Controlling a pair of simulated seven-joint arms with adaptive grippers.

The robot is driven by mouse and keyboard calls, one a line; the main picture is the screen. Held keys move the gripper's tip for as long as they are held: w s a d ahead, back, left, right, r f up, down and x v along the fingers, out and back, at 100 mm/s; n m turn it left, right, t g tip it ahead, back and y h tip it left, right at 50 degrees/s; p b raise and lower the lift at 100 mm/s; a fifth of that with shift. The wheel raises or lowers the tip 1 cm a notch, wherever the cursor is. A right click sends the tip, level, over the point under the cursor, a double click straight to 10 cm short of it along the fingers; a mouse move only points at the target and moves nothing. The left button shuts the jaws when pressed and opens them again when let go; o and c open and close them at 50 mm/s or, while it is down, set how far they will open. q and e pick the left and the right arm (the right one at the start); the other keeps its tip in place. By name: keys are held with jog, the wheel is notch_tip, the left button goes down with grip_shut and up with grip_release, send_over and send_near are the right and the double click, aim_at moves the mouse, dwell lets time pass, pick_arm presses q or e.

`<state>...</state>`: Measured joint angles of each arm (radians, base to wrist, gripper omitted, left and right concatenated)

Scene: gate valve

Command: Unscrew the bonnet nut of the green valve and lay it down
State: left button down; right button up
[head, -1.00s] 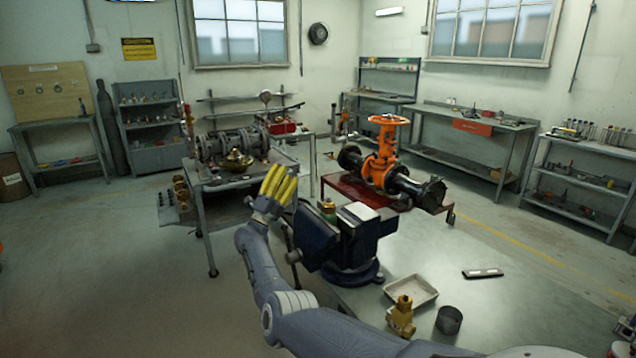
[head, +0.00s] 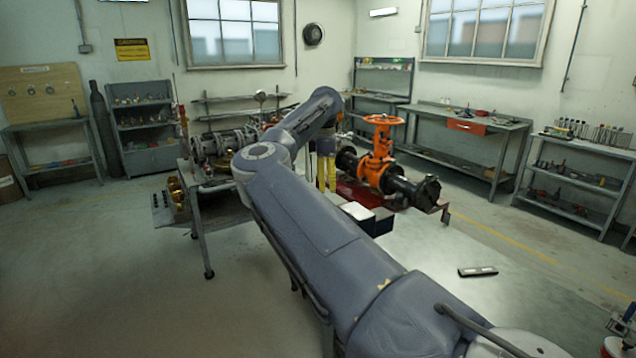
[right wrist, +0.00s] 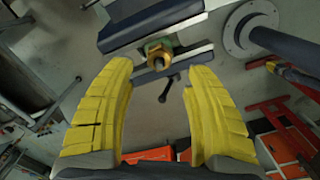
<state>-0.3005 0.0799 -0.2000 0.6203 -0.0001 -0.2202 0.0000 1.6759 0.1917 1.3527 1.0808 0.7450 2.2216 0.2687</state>
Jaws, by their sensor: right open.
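The green valve (right wrist: 178,46) is clamped between the vise jaws in the right wrist view. Its brass bonnet nut (right wrist: 158,50) faces the camera, with a grey stem end at its middle. My right gripper (right wrist: 157,74) has its yellow fingers spread and empty. The nut shows beyond the gap between the fingertips; no contact is visible. My arm hides the green valve and most of the vise there. My left gripper is not in view.
The orange gate valve (head: 380,165) stands on a red stand behind the vise. A dark flat object (head: 478,271) lies on the grey bench (head: 440,245), which is clear around it. A cart (head: 203,225) with pipe parts stands at the left.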

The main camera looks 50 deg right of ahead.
jog(key=shift+w+a+f, duration=0.15)
jog(key=shift+w+a, duration=0.05)
jog(key=shift+a, duration=0.05)
jog(key=shift+f, duration=3.25)
jog(key=shift+c, duration=0.2)
grip_shut()
